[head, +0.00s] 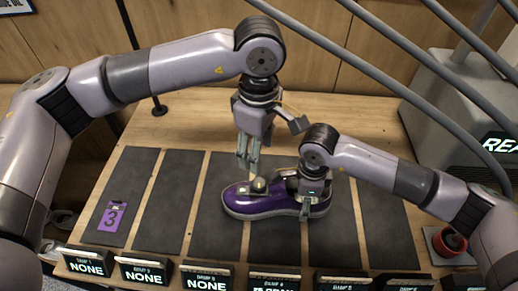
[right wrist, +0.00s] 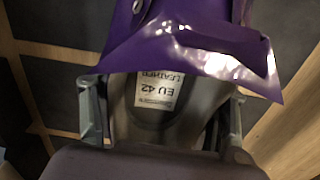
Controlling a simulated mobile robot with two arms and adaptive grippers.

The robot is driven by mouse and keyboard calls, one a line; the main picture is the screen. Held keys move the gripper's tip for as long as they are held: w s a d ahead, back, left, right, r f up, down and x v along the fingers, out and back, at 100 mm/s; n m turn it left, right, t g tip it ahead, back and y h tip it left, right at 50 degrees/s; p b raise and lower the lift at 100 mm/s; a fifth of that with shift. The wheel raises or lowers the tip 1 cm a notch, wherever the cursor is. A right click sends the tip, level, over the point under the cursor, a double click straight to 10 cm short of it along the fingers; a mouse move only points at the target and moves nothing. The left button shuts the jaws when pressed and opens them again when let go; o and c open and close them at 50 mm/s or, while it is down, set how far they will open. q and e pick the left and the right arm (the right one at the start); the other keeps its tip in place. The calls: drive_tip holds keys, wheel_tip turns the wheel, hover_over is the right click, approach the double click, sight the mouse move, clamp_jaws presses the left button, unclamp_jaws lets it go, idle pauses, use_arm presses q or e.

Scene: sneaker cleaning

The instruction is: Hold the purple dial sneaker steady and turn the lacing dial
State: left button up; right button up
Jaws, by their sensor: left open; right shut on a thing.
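The purple sneaker (head: 250,202) lies on a dark mat in the middle of the table, its toe to the left. A small round brownish dial (head: 259,185) sits on its top. My left gripper (head: 249,176) hangs above the sneaker, pointing down, its open fingers close to the dial; contact cannot be told. My right gripper (head: 304,194) is shut on the sneaker at its heel end. In the right wrist view its fingers (right wrist: 163,118) lie on either side of the sneaker's collar; the purple upper (right wrist: 195,50) and an inner label reading EU 42 LEATHER show there.
Several dark mats (head: 165,215) lie side by side on the wooden table. A purple tag with a 3 (head: 112,217) lies on the far-left mat. Small display signs (head: 143,271) line the front edge. A grey machine (head: 455,110) and a red-and-black round item (head: 450,243) are at right.

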drive_tip(key=o, duration=1.6)
drive_tip(key=shift+c, duration=0.2)
wheel_tip(320, 180, up, 12)
